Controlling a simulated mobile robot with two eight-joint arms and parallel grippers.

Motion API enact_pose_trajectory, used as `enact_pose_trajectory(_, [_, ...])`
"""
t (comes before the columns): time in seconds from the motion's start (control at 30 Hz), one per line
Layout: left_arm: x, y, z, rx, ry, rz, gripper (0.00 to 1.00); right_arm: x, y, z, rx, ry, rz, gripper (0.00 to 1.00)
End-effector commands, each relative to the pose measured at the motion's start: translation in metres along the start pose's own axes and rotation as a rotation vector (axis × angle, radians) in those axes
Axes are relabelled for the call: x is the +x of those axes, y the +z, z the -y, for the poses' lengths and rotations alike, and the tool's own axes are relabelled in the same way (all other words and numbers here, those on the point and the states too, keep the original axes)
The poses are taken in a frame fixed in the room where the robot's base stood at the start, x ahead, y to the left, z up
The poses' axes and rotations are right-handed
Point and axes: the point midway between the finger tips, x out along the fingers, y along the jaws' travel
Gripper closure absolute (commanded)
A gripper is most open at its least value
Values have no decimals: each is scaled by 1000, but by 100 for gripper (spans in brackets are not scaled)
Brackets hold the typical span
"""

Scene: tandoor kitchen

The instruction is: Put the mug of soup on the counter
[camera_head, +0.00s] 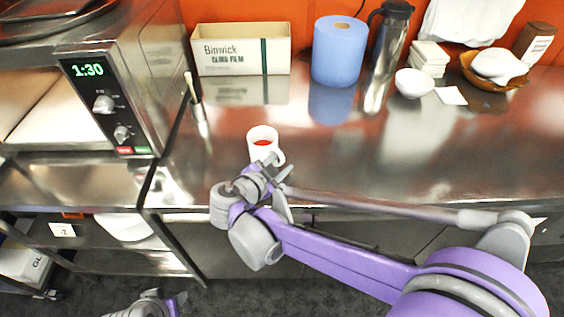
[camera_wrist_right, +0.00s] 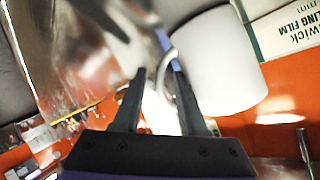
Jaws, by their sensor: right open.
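The white mug (camera_head: 256,151) with red soup (camera_head: 263,143) stands upright on the steel counter (camera_head: 360,165), near its front edge. My right gripper (camera_head: 277,166) is open right at the mug's near side, by the handle. In the right wrist view the mug (camera_wrist_right: 218,65) is large, and its handle (camera_wrist_right: 163,68) shows between the open fingers (camera_wrist_right: 158,90). Whether a finger touches the handle I cannot tell. My left gripper (camera_head: 163,302) is low at the bottom left, over the dark floor, partly cut off; its jaws are unclear.
An oven (camera_head: 105,85) showing 1:30 stands at the left. A film box (camera_head: 240,50), blue roll (camera_head: 340,52), steel flask (camera_head: 386,55), white bowl (camera_head: 414,83) and stacked napkins (camera_head: 429,57) line the back. The counter right of the mug is clear.

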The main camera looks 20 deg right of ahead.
Motion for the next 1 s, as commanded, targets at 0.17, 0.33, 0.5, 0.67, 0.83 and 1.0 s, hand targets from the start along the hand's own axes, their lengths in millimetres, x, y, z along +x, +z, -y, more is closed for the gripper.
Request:
enact_pose_trajectory(0.17, [-4, -2, 0, 0, 0, -1, 50, -36, 0, 2, -2, -6, 4, 58])
enact_pose_trajectory(0.33, [-7, -4, 0, 0, 0, -3, 50, -74, 0, 1, -1, -6, 4, 58])
enact_pose_trajectory(0.5, [-9, -5, 0, 0, 0, -3, 50, -100, 0, 1, -1, -4, 2, 58])
enact_pose_trajectory(0.67, [-10, -6, 0, 0, 0, -4, 50, -112, 0, 0, 0, -2, 1, 58])
enact_pose_trajectory(0.83, [-10, -6, 0, 0, 0, -3, 50, -114, 0, 0, 0, -1, 1, 58])
enact_pose_trajectory(1.0, [-10, -6, 0, 0, 0, -4, 50, -114, 0, 0, 0, -1, 1, 58])
